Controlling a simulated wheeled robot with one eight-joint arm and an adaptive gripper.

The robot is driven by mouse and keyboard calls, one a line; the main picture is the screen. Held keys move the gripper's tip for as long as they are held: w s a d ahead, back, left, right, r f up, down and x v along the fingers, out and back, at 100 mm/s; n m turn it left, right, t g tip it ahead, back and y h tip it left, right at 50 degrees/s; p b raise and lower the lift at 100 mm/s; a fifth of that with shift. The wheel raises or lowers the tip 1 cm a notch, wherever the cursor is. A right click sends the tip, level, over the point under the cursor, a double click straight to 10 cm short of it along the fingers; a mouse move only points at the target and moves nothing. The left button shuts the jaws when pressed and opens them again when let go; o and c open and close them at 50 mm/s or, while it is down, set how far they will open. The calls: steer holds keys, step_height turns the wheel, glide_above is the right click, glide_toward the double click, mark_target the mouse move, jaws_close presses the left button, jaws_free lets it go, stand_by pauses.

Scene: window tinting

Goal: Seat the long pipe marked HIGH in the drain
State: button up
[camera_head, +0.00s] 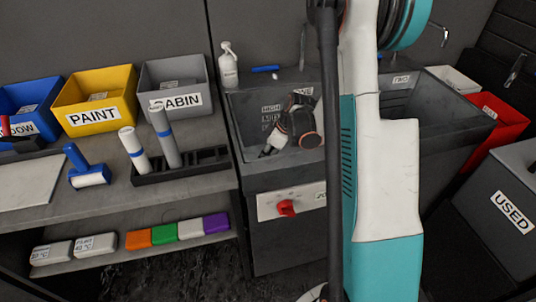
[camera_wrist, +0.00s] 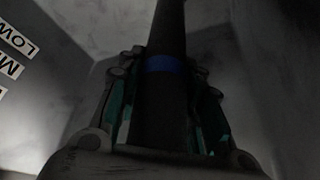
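My gripper (camera_head: 274,138) is down inside the left sink basin (camera_head: 235,130), pointing down and to the left. In the wrist view a dark pipe with a blue band (camera_wrist: 165,64) runs between my gripper's two fingers (camera_wrist: 163,80), and the teal pads lie close along both its sides. My gripper looks shut on it. The pipe's far end is out of the wrist view. The HIGH label (camera_head: 270,108) tops a stack of labels on the basin's back wall; the LOW label (camera_wrist: 17,38) shows in the wrist view. The drain is hidden.
A white bottle (camera_head: 228,66) stands behind the basin. A red knob (camera_head: 287,208) is on the sink front. My arm blocks the middle right.

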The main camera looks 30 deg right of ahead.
steer(key=shift+o, duration=1)
steer(key=shift+r, duration=0.1)
steer(key=p+v, duration=0.4)
steer(key=v, duration=0.8)
